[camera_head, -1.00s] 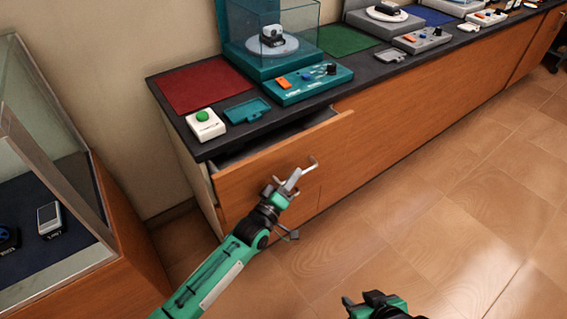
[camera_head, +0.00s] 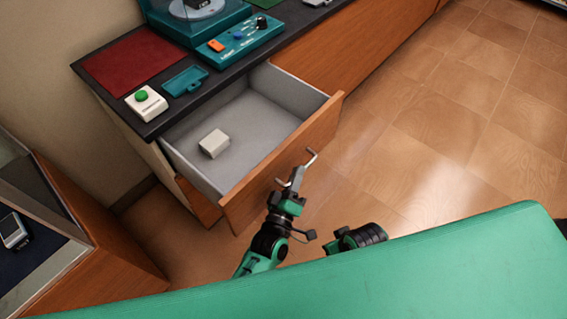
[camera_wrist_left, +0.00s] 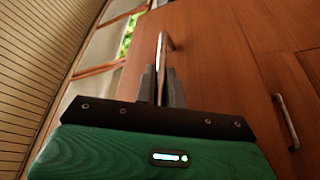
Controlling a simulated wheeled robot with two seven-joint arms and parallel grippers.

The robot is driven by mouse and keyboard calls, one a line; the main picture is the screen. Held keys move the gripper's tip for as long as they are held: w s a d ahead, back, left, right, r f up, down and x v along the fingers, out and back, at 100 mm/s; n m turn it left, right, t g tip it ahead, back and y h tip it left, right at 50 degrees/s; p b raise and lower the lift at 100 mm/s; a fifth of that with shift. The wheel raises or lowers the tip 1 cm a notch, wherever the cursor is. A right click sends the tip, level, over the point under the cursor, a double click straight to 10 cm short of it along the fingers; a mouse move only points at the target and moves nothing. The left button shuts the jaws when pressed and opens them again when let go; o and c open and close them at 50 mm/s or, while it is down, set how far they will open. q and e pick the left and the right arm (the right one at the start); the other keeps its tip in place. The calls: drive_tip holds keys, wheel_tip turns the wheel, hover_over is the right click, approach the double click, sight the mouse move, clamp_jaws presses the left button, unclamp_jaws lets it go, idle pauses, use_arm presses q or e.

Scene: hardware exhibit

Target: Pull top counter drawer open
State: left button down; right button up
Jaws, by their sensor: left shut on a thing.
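The top counter drawer (camera_head: 250,110) is pulled well out from under the dark counter top. Its grey inside shows, with a small white box (camera_head: 214,143) lying in it. My left gripper (camera_head: 296,176) is at the wooden drawer front, shut on the metal bar handle (camera_head: 312,157). In the left wrist view the fingers (camera_wrist_left: 162,86) close around the handle (camera_wrist_left: 164,50), which sticks up past them. My right arm (camera_head: 358,237) shows low in the head view, but its fingertips cannot be made out.
A white box with a green button (camera_head: 146,103), a teal tray (camera_head: 185,80) and a teal control panel (camera_head: 239,40) stand on the counter. A glass display case (camera_head: 35,200) is at the left. The tiled floor at right is clear. Another handle (camera_wrist_left: 287,122) is on the front nearby.

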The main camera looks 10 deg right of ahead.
use_arm(q)
drive_tip(key=shift+s+d, duration=0.35)
drive_tip(key=shift+s, duration=0.15)
drive_tip(key=shift+f, duration=0.1)
drive_tip(key=c, duration=1.5)
unclamp_jaws()
drive_tip(key=shift+a, duration=0.1)
drive_tip(key=v, duration=1.3)
drive_tip(key=shift+s+a, duration=0.2)
drive_tip(key=shift+s, duration=0.1)
